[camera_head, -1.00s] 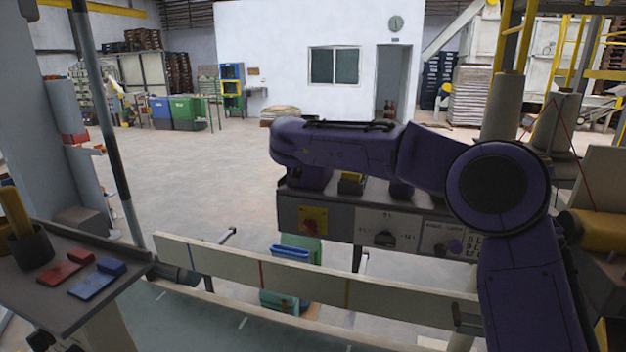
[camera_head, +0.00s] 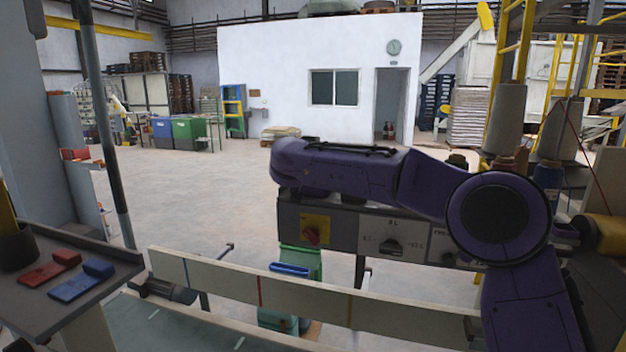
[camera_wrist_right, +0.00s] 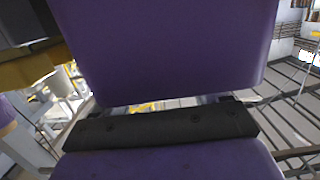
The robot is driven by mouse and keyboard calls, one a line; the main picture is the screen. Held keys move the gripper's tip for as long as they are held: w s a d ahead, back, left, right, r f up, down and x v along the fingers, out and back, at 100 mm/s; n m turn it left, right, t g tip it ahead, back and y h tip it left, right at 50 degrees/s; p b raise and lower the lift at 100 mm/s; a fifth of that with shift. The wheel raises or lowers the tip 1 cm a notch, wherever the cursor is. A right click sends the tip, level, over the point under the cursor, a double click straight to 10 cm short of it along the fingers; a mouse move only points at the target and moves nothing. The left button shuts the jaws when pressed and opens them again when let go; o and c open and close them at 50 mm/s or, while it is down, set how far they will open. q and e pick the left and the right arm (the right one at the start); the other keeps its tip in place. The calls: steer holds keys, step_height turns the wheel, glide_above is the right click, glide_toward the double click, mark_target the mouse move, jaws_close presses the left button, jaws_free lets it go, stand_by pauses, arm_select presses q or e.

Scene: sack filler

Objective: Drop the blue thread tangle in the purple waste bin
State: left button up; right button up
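I make out neither the blue thread tangle nor the purple waste bin in the head view. My purple right arm (camera_head: 345,170) reaches across the middle right of the head view, its forearm pointing left over a grey control box; no gripper fingertips show there. The right wrist view is mostly filled by smooth purple surfaces (camera_wrist_right: 165,50) above and below a black bar (camera_wrist_right: 160,127). I cannot tell any finger opening or held thing there. My left gripper is not in view.
A grey control box (camera_head: 382,243) with knobs stands beneath my forearm. A pale rail (camera_head: 300,293) runs across the front. A green bin (camera_head: 300,259) stands behind it. A side table (camera_head: 20,312) at left holds red and blue blocks (camera_head: 82,281). Open floor lies beyond.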

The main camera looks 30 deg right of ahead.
steer(key=b+v, duration=0.2)
steer(key=v, duration=0.8)
steer(key=shift+s+a+b, duration=0.15)
steer(key=shift+s+b, duration=0.05)
steer(key=shift+b, duration=0.1)
